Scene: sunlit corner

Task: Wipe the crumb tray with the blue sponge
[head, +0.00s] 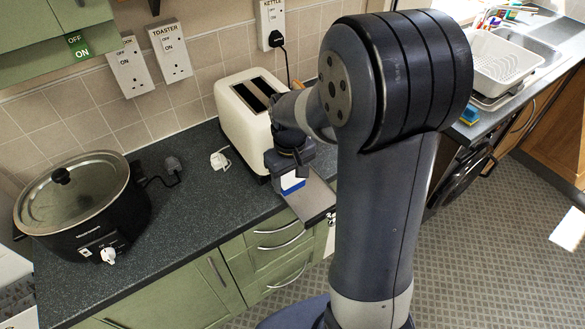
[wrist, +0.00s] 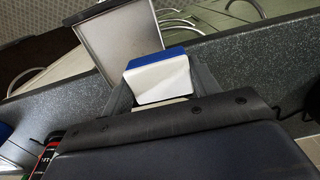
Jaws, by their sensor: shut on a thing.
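The blue sponge (head: 292,182), blue on one face and white on the other, is held between the fingers of my gripper (head: 289,172), in front of the cream toaster (head: 235,118). In the wrist view the sponge (wrist: 158,76) sits between both fingers of my gripper (wrist: 160,88). The crumb tray (head: 314,204) is a flat metal tray beside the sponge, reaching out past the counter's front edge. In the wrist view the tray (wrist: 116,42) lies beyond the sponge, its surface pale and bare. Whether the sponge touches it I cannot tell. My arm hides part of the toaster.
A black slow cooker (head: 80,205) stands on the left of the dark counter (head: 190,215). A loose white plug (head: 220,159) and a black plug (head: 173,164) lie on the counter. Green drawers (head: 280,240) are below. A white dish rack (head: 497,62) stands by the sink.

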